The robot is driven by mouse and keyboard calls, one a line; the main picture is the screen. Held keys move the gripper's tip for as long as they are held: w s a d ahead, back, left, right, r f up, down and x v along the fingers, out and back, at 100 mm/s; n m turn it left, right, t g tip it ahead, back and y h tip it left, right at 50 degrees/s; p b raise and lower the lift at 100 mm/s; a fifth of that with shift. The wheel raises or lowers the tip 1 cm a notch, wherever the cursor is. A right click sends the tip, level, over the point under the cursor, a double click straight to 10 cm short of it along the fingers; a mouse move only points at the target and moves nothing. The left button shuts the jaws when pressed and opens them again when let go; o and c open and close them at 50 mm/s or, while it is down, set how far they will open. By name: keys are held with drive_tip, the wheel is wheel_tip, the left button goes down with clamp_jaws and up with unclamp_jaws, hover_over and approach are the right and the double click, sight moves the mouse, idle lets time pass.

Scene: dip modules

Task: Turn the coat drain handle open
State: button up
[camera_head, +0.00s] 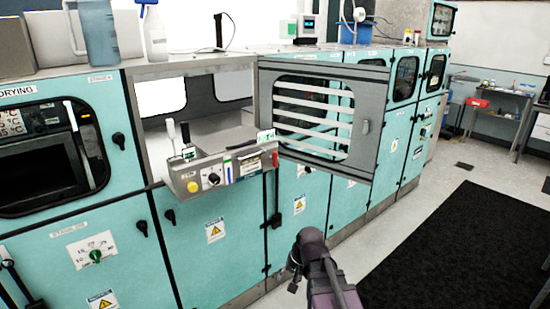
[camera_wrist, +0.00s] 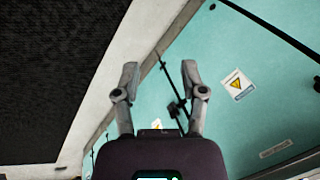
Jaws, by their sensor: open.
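A black lever-type handle (camera_head: 299,205) sits low on the teal cabinet front, below the open window door, in the head view. A black handle (camera_wrist: 178,108) on a teal panel also shows in the wrist view, beyond and between my fingers. I cannot read a label that marks either one as the coat drain. My gripper (camera_wrist: 160,75) is open and empty, its two fingers spread, with a gap to the panel. In the head view my arm (camera_head: 318,270) stands in front of the cabinets at the lower middle, and the fingers are not clear there.
A grey framed window door (camera_head: 366,82) stands swung out above the lower panels. A control box (camera_head: 222,172) juts out left of it. Another dark lever (camera_head: 20,285) is at the lower left. A black mat (camera_head: 460,250) lies on open floor at right.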

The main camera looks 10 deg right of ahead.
drive_tip(key=w+a+r+m+t+y, duration=0.25)
drive_tip(key=w+r+m, duration=0.25)
drive_tip(key=w, duration=0.4)
drive_tip(key=m+t+y+p, duration=0.35)
drive_tip(key=m+t, duration=0.75)
drive_tip(key=m, duration=1)
approach(277, 158)
drive_tip(key=v, duration=0.3)
drive_tip(key=shift+a+f, duration=0.15)
drive_tip(key=x, duration=1.3)
drive_tip(key=shift+w+a, duration=0.15)
drive_tip(key=shift+w, duration=0.25)
drive_tip(key=shift+c, duration=0.2)
clamp_jaws()
